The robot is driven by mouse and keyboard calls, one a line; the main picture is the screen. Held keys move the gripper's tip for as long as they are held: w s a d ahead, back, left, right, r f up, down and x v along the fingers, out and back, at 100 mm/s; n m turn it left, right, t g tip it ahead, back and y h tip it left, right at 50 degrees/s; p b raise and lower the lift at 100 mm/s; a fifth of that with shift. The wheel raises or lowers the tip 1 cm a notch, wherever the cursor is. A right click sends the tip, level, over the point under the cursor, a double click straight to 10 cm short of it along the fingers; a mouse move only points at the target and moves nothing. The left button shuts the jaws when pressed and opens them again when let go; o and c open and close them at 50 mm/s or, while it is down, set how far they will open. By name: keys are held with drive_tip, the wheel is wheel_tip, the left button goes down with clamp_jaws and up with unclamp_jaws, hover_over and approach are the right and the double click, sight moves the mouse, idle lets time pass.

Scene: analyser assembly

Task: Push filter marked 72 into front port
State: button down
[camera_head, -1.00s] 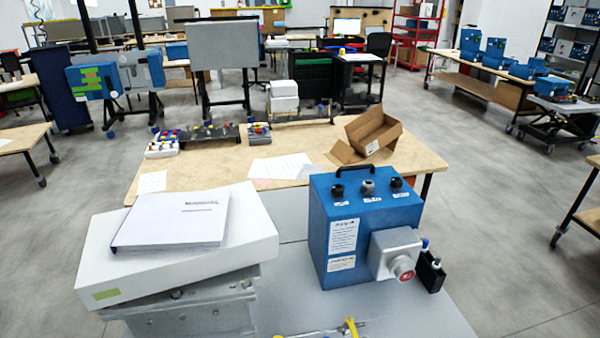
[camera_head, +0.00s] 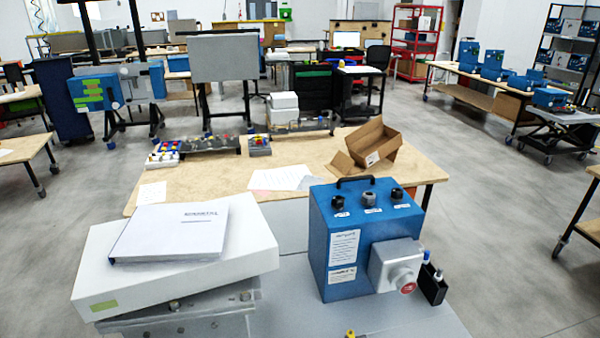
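A blue analyser box (camera_head: 328,235) with a black handle stands on the grey table (camera_head: 300,318) in front of me. Its top carries several dark round fittings, each with a small white label. A grey housing (camera_head: 396,262) with a red round part is on its side, and a small black piece with a blue tip (camera_head: 432,283) sits to the right of that. No filter marked 72 can be made out, and I cannot tell which opening is the front port. My gripper is not in view. A tiny yellow piece (camera_head: 350,334) shows at the bottom edge; I cannot tell what it is.
A white box (camera_head: 100,265) with a thick book or binder (camera_head: 172,232) on it stands on a grey metal unit at left. A wooden table (camera_head: 215,185) behind holds papers, an open cardboard box (camera_head: 375,142) and coloured parts.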

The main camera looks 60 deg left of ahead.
drive_tip(key=shift+f, duration=0.4)
drive_tip(key=shift+c, duration=1.8)
unclamp_jaws()
drive_tip(key=shift+r, duration=0.1)
wheel_tip(320, 180, up, 13)
drive_tip(key=shift+f+b, duration=0.1)
drive_tip(key=shift+b, duration=0.45)
